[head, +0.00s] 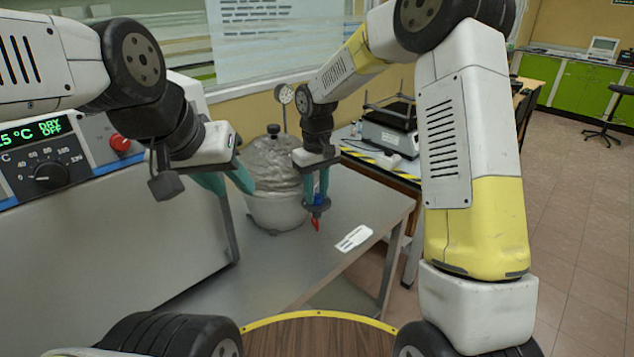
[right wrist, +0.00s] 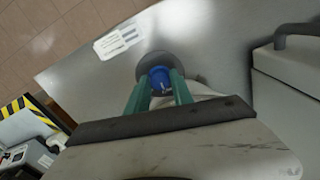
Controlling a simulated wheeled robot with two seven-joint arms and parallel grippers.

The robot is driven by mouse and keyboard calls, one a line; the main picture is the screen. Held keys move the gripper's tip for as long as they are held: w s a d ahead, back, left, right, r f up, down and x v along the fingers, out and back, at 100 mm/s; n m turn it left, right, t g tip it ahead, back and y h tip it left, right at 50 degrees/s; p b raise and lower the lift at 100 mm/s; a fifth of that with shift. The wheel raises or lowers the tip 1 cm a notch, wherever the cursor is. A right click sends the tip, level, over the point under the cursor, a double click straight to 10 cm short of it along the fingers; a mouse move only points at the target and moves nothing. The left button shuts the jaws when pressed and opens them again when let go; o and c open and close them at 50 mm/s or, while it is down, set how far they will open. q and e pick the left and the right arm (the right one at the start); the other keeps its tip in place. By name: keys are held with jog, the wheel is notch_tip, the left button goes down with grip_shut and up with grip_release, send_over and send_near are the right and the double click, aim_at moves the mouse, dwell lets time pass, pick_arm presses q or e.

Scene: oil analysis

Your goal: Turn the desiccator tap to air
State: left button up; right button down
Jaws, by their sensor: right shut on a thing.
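The desiccator (head: 278,208), a pale round vessel with a clear domed lid and dark knob, stands on the grey bench. Its tap (head: 316,207) shows at the vessel's front right as a dark disc with a blue handle and a red pointer directed down toward the bench front. My right gripper (head: 319,190) points down, shut on the blue handle. In the right wrist view the blue handle (right wrist: 160,78) sits between the teal fingertips, above the dark disc. My left gripper (head: 237,188) is open and empty, left of the desiccator lid and partly in front of it.
A white label card (head: 354,238) lies on the bench (head: 300,262) right of the tap. An oven with a green display (head: 35,130) stands at left. A gauge (head: 285,94) rises behind the desiccator. A balance (head: 388,128) stands on the table behind.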

aim_at(317, 196)
jog(key=n, duration=0.5)
jog(key=shift+n, duration=0.3)
jog(key=n, duration=0.5)
jog(key=shift+n, duration=0.4)
jog(key=c, duration=1.1)
grip_release()
jog(key=shift+r, duration=0.1)
notch_tip(317, 196, up, 7)
jog(key=shift+r, duration=0.35)
